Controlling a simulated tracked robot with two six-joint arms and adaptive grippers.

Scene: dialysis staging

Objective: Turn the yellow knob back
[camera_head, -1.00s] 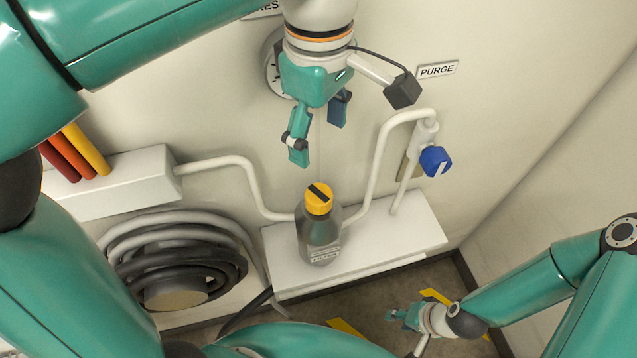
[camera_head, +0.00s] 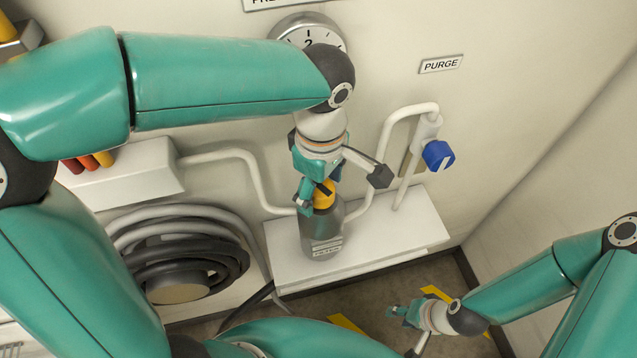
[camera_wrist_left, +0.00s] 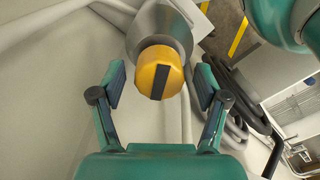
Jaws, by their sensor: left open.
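The yellow knob (camera_head: 324,194) with a black bar sits on top of the grey filter bottle (camera_head: 322,232), which stands upright on the white ledge. My left gripper (camera_head: 316,197) is at the knob, coming from above. In the left wrist view the knob (camera_wrist_left: 159,72) lies between and just beyond the two open fingers (camera_wrist_left: 160,88), with a gap on each side. The knob's black bar runs nearly lengthwise between the fingers. In the head view the gripper partly hides the knob. My right gripper (camera_head: 398,312) is low at the right, far from the knob; its jaws are too small to judge.
White pipes (camera_head: 250,170) run to both sides of the bottle. A blue valve knob (camera_head: 438,155) is on the right pipe under the PURGE sign (camera_head: 441,64). A dial gauge (camera_head: 309,34) is on the wall. Coiled hoses (camera_head: 190,250) hang left of the white ledge (camera_head: 385,240).

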